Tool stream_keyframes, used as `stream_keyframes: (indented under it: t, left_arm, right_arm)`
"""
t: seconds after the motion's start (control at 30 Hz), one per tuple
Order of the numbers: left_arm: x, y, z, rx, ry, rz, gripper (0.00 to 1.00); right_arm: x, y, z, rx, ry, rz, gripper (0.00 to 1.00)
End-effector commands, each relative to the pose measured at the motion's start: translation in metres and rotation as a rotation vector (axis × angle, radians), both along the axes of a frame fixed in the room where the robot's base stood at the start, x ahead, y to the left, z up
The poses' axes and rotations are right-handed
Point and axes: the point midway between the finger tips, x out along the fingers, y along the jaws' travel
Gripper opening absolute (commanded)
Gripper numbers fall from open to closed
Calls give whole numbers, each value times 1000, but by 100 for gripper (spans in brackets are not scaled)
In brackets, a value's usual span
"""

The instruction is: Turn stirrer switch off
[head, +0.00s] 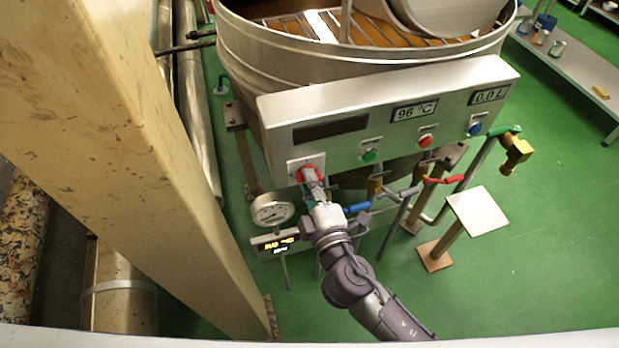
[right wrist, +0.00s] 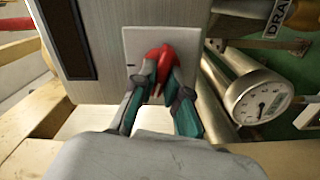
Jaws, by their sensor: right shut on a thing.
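The stirrer switch is a red knob on a pale square plate at the lower left of the kettle's control panel (head: 385,115). In the head view the red knob (head: 306,172) shows just beyond my right gripper (head: 313,186). In the right wrist view the two fingers of my right gripper (right wrist: 160,88) are closed around the red knob (right wrist: 160,58), one on each side. The fingers hide part of the knob, and I cannot tell its exact angle from a mark. The white plate (right wrist: 133,48) shows behind it. My left gripper is not in view.
A round dial gauge (head: 272,209) stands left of my right arm. A small white platform (head: 478,218) and pipes with coloured valve handles are to the right. A thick beam (head: 120,130) crosses the left side.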

Motion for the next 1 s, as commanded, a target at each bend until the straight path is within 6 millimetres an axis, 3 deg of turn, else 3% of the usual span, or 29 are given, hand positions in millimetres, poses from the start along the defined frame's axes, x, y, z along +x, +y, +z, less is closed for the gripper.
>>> stream_keyframes:
  t: [0.4, 1.0]
  left_arm:
    - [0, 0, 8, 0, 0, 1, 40]
    - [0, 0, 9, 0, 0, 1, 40]
  right_arm:
    - [0, 1, -1, -227, -74, 1, 0]
    - [0, 1, -2, -280, -92, 2, 0]
